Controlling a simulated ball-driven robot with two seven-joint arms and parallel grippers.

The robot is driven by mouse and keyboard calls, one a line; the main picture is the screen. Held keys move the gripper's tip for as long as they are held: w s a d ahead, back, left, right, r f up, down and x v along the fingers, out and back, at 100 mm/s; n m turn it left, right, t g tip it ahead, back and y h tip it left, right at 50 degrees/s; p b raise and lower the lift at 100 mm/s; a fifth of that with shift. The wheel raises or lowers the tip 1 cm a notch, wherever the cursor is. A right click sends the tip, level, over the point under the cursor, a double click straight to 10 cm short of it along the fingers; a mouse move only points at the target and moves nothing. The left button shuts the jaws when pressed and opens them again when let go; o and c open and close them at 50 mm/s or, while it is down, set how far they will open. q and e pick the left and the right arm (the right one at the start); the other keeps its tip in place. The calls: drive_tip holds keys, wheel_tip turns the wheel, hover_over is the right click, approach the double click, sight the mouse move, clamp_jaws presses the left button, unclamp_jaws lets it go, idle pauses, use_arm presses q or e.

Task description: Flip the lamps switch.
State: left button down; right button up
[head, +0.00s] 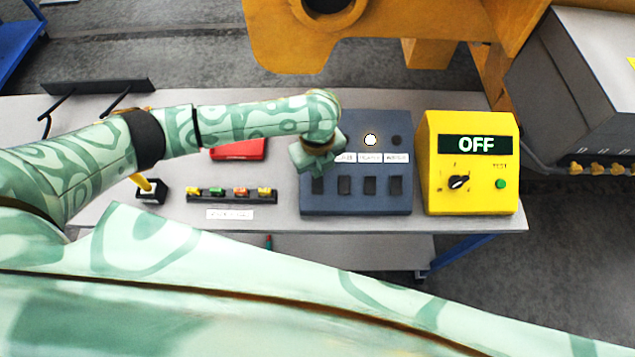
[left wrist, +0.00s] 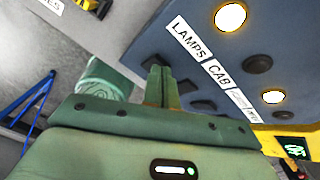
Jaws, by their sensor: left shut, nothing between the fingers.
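The dark blue-grey switch panel (head: 355,207) stands on the table, with a row of dark switches along its front. The lamps switch (head: 317,185) is the leftmost one; I cannot tell its position. In the left wrist view the LAMPS label (left wrist: 188,40) shows, and the round light (left wrist: 230,17) above it glows. My left gripper (head: 316,168) is shut and empty over the left part of the panel, hiding that label and light in the head view. Its closed fingertips (left wrist: 159,72) point at the panel just below the LAMPS label; contact is unclear. My right gripper is out of view.
A yellow box (head: 467,195) reading OFF, with a knob and green button, stands right of the panel. Left are a strip of coloured pieces (head: 232,198), a red object (head: 240,150) and a yellow-handled lever (head: 145,186). Another panel light (head: 370,140) glows.

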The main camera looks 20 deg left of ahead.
use_arm(q)
drive_tip(key=shift+f+b, duration=0.4)
drive_tip(key=shift+f, duration=0.4)
drive_tip(key=shift+r, duration=0.1)
wheel_tip(320, 180, up, 7)
drive_tip(key=p, duration=0.8)
drive_tip(key=shift+p, duration=0.4)
idle(0.3)
